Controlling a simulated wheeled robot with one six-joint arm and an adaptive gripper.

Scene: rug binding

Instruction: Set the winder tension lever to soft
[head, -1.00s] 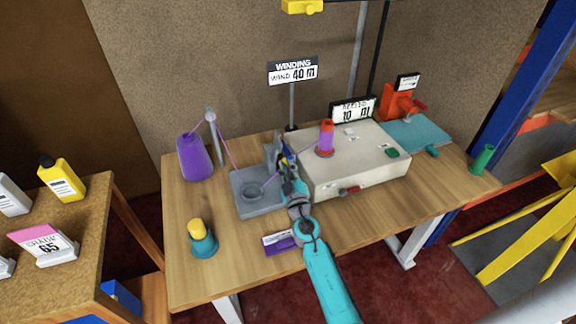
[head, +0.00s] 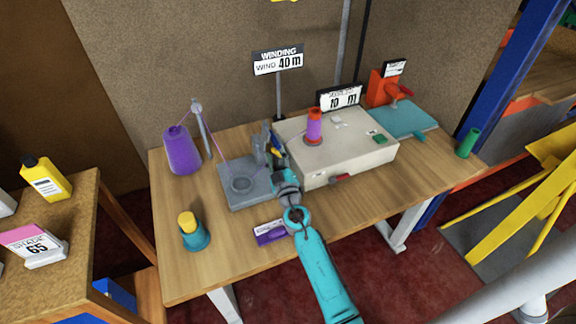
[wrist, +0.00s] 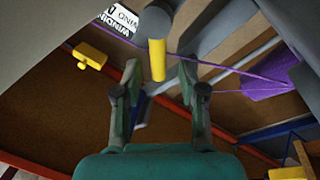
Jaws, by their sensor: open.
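The grey tension unit (head: 232,196) stands on the wooden table, left of the cream winder box (head: 345,158). A grey lever with a yellow cylindrical knob (wrist: 157,60) shows close up in the wrist view. My gripper (wrist: 159,72) is open, with one finger to each side of the knob's lower end in the picture; I cannot tell whether either finger touches it. In the head view my gripper (head: 276,158) is beside the upright part of the tension unit and is small and partly hidden. The lever's setting marks cannot be read.
A purple yarn cone (head: 181,152) stands at the left, and its thread runs over a grey post to the tension unit. A teal and yellow object (head: 194,232) and a purple-white label (head: 270,233) are near the front edge. An orange-purple spool (head: 314,127) tops the box.

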